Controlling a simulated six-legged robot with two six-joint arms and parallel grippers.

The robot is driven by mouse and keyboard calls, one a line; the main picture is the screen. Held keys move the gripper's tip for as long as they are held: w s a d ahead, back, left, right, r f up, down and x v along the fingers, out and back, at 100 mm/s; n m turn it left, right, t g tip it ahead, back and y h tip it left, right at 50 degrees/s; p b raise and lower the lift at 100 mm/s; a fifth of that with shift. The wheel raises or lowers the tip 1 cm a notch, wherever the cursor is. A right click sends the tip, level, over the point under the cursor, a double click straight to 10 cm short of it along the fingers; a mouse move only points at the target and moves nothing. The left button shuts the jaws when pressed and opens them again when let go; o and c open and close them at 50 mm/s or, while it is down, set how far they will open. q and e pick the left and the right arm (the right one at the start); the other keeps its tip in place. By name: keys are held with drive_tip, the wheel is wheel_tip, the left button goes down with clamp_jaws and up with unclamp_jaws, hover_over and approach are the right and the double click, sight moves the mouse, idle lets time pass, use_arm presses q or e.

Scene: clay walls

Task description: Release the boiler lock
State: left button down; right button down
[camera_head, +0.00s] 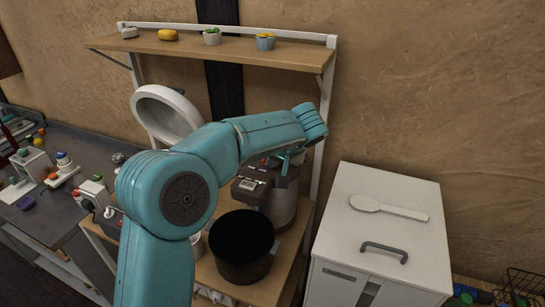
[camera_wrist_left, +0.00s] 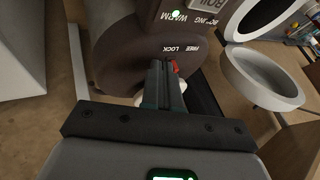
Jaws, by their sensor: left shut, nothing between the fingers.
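The boiler (camera_head: 281,208) stands on the wooden shelf unit, with a dark brown top and a metallic body. In the left wrist view its brown panel (camera_wrist_left: 115,50) fills the upper middle, with the words FREE and LOCK, and WARM beside a lit green lamp. A small red lock tab (camera_wrist_left: 174,66) shows just below these words, at the right of my fingertips. My left gripper (camera_wrist_left: 163,72) is shut and empty, its tips at the panel; whether they touch the tab I cannot tell. In the head view my left arm partly covers the boiler. My right gripper is not in view.
A black pot (camera_head: 243,262) stands in front of the boiler. A white cabinet (camera_head: 350,225) with a white spoon-shaped object (camera_head: 388,208) on top is to the right. A grey counter with several items lies at left.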

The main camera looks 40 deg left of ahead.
use_arm(q)
drive_tip(key=shift+a, duration=0.1)
drive_tip(key=shift+s+a+f+b, duration=0.15)
drive_tip(key=shift+a+b, duration=0.15)
drive_tip(key=shift+a, duration=0.15)
drive_tip(key=shift+s+a+b, duration=0.1)
drive_tip(key=shift+a+b, duration=0.2)
drive_tip(key=shift+a, duration=0.5)
drive_tip(key=shift+s, duration=0.1)
drive_tip(key=shift+d, duration=0.15)
